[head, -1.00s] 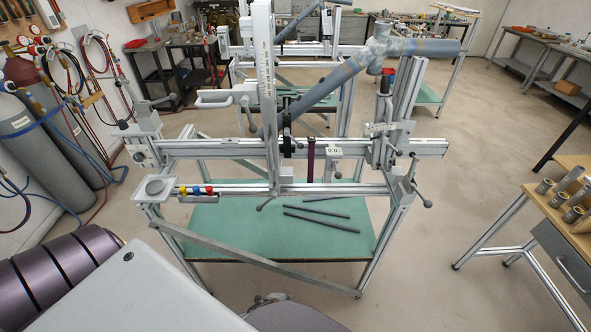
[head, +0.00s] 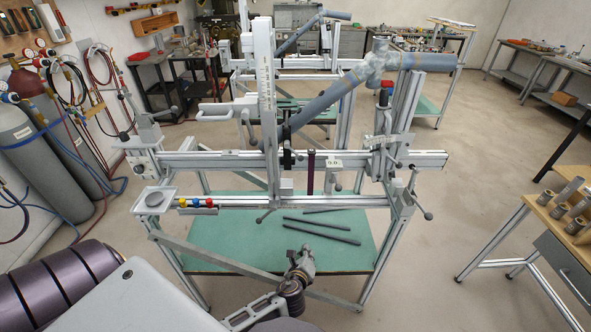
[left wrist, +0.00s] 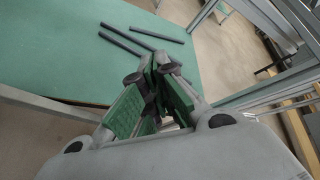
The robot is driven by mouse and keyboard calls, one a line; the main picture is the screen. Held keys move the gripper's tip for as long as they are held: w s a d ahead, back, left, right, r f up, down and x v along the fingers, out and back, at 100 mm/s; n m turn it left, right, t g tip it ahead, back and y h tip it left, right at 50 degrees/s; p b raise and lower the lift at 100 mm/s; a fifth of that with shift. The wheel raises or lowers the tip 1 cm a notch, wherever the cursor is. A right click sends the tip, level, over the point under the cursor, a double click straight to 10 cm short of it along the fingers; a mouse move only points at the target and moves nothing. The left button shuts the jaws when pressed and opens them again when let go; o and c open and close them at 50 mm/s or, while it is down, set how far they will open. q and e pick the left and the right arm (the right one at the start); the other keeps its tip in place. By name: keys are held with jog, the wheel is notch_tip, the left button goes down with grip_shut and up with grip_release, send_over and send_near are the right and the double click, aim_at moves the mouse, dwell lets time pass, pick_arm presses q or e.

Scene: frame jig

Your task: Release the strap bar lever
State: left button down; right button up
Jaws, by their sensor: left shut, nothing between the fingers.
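The frame jig (head: 225,200) stands ahead, with a tall upright post and a grey tube frame (head: 320,108) clamped across it. Several levers show on it: a pale handle (head: 214,112) left of the post, a ball-ended lever (head: 267,214) under the lower rail, and a ball-ended lever (head: 421,206) at the right end. I cannot tell which one belongs to the strap bar. My left gripper (head: 302,254) is low in front of the jig, apart from these levers. In the left wrist view its green-padded fingers (left wrist: 150,95) are shut and empty. My right gripper is out of view.
Dark rods (head: 322,232) lie on the green lower shelf (head: 220,232). A diagonal brace (head: 215,252) crosses the jig's front. Gas cylinders (head: 50,155) stand at left. A wooden bench (head: 553,215) with tube pieces is at right. The floor between jig and bench is clear.

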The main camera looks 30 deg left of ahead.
pick_arm(q)
jog(key=a+r+m+t+y, duration=0.1)
jog(key=a+r+m+y, duration=0.1)
jog(key=r+m, duration=0.4)
jog(key=a+r+m+t+y, duration=0.1)
jog(key=r+m, duration=0.4)
jog(key=r, duration=0.9)
jog(key=shift+a+r+m+t+y, duration=0.35)
jog(key=shift+a+y, duration=0.35)
jog(key=shift+y, duration=0.7)
jog(key=shift+w+a, duration=0.1)
jog(key=shift+w, duration=0.05)
jog(key=p+x, duration=0.2)
jog(key=x, duration=1.7)
jog(key=shift+w+a, duration=0.2)
jog(key=shift+w, duration=0.05)
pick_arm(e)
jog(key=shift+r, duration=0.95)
pick_arm(q)
jog(key=shift+w+d, duration=0.1)
jog(key=shift+w, duration=0.05)
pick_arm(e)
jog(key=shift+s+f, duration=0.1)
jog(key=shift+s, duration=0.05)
pick_arm(q)
jog(key=shift+d+r, duration=0.15)
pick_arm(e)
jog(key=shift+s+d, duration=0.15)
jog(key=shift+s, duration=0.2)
